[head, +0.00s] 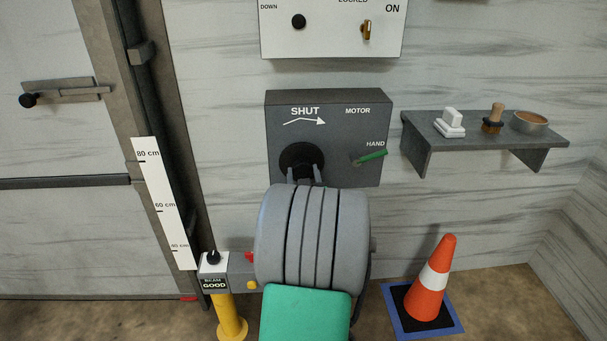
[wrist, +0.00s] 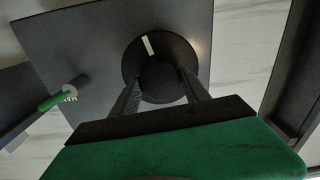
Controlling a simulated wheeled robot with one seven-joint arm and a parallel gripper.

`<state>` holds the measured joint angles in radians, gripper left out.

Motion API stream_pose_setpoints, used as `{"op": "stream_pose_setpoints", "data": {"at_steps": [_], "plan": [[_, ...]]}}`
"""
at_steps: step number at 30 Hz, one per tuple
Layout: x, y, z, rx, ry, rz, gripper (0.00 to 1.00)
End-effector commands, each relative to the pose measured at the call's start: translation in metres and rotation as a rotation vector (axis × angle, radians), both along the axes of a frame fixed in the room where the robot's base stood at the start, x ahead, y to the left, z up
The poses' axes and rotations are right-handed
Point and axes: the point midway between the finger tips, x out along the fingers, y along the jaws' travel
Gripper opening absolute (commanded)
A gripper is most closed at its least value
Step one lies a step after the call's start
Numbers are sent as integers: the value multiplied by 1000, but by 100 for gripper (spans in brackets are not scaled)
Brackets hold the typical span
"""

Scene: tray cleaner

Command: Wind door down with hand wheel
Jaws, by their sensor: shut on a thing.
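The hand wheel (head: 298,156) is a round black wheel on the grey drive box (head: 328,100), under the word SHUT and its arrow. In the wrist view the wheel (wrist: 139,60) shows a white mark near its top and a knob at its middle. My gripper (head: 306,178) is shut on the wheel's middle, with one finger on each side in the wrist view (wrist: 160,84). The green lever (head: 372,157) on the box points toward HAND. The door (head: 70,240) is at the left, with a height scale (head: 163,200) beside it. My arm hides part of the wheel.
A white panel (head: 330,40) with a knob and a key is above the box. A shelf (head: 485,142) with small items sticks out at the right. An orange cone (head: 430,285) stands on the floor. A yellow post (head: 229,315) with a box reading GOOD stands at lower left.

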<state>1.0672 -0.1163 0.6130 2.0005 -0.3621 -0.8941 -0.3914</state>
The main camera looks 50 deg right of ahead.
Motion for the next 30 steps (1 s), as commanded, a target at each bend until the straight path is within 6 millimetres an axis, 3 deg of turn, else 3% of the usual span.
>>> {"op": "stream_pose_setpoints", "data": {"at_steps": [8,18,26,27,30], "plan": [[0,0,0,0,0,0,13],[0,0,-1,136,-156,1,13],[0,0,0,148,-168,0,13],[0,0,0,148,-167,0,54],[0,0,0,148,-167,0,63]]}}
